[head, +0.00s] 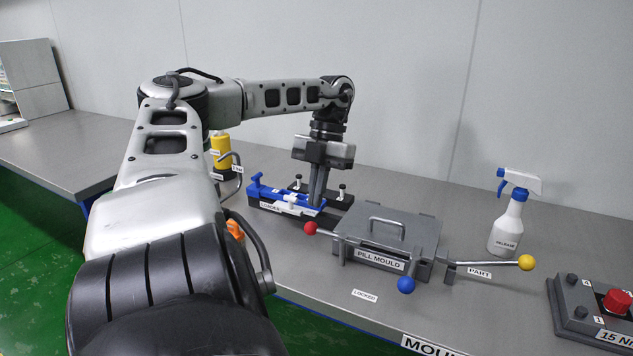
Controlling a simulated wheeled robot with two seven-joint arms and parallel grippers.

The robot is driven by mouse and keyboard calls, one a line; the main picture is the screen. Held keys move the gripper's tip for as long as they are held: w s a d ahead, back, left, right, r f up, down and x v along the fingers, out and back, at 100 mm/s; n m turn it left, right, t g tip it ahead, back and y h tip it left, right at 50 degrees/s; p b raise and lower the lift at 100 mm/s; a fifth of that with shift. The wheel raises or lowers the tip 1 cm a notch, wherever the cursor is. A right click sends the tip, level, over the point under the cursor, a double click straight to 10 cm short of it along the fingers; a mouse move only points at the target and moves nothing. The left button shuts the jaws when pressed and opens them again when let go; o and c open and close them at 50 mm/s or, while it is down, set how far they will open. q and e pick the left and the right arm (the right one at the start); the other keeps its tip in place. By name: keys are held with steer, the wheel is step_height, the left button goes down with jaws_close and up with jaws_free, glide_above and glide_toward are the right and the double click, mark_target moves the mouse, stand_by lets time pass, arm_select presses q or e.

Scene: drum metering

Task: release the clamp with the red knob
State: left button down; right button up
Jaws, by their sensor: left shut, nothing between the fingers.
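A grey box labelled PILL MOULD (385,238) with a handle on its lid stands on the bench. The red knob (310,228) is on the end of a lever at the mould's left side. A blue knob (405,285) is at its front, and a yellow knob (526,262) ends a lever reaching right, beside a PART label. My left gripper (317,202) points down, shut and empty, above and behind the red knob, close to a blue and white fixture. Whether its fingertips touch that fixture I cannot tell. My right gripper is not in view.
The blue and white fixture (268,191) lies on a dark base left of the mould. A yellow container (221,150) stands behind it. A white spray bottle labelled RELEASE (507,230) and a box with a red button (617,302) are at right. The bench front is mostly clear.

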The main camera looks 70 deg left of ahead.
arm_select(q)
steer(key=shift+v, duration=1.1)
